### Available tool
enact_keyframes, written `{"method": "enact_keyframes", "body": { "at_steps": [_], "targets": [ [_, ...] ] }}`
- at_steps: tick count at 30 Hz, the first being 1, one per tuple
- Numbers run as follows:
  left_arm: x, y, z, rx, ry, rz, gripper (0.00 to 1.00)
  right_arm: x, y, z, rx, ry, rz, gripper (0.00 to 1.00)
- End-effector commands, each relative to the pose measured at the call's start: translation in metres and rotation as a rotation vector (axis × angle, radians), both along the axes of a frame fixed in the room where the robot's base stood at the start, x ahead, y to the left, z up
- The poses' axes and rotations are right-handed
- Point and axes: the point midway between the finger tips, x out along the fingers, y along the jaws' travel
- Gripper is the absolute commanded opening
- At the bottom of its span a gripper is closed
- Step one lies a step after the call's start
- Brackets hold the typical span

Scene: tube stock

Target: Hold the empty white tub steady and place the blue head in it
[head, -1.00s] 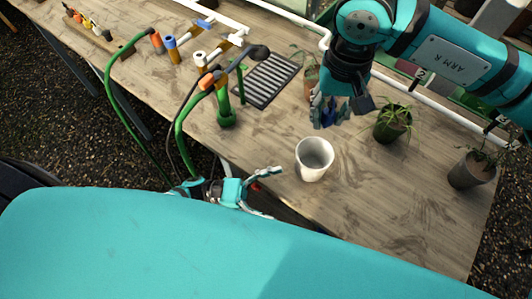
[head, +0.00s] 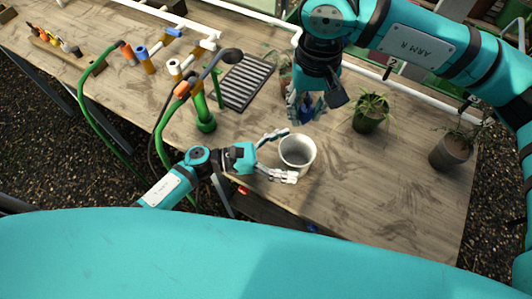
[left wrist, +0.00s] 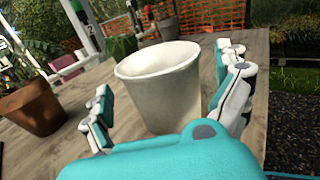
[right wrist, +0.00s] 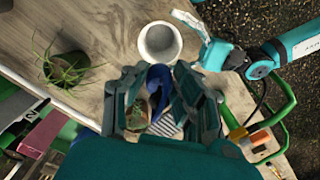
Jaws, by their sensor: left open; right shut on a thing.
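The white tub (head: 297,160) stands upright and empty on the wooden table. It also shows in the left wrist view (left wrist: 163,90) and the right wrist view (right wrist: 160,42). My left gripper (head: 279,155) is open, with its fingers on either side of the tub; in the left wrist view there is a gap between the fingers and the wall. My right gripper (head: 308,112) is shut on the blue head (right wrist: 157,88), held above the table behind the tub. The fingers partly hide the blue head.
A potted spiky plant (head: 370,112) and another pot (head: 450,150) stand to the right. The table's front right is clear.

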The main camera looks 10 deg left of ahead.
Motion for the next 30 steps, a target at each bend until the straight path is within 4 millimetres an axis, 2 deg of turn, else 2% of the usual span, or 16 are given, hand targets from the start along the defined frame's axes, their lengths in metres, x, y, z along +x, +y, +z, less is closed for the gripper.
{"method": "enact_keyframes", "body": {
  "at_steps": [6, 17, 28, 30],
  "targets": [
    [0.007, -0.022, 0.0, 0.0, 0.0, -0.001, 1.0, 0.0, 0.0, 0.0, 0.0, 0.0, 0.0, 0.1],
    [0.009, -0.027, -0.001, 0.001, 0.0, 0.0, 1.0, 0.0, 0.0, 0.0, 0.0, 0.0, 0.0, 0.1],
    [0.009, -0.027, -0.001, 0.001, 0.0, 0.0, 0.53, 0.0, 0.0, 0.0, 0.0, 0.0, 0.0, 0.1],
    [0.008, -0.027, -0.001, 0.001, 0.0, 0.0, 0.49, 0.0, 0.0, 0.0, 0.0, 0.0, 0.0, 0.1]
  ]
}}
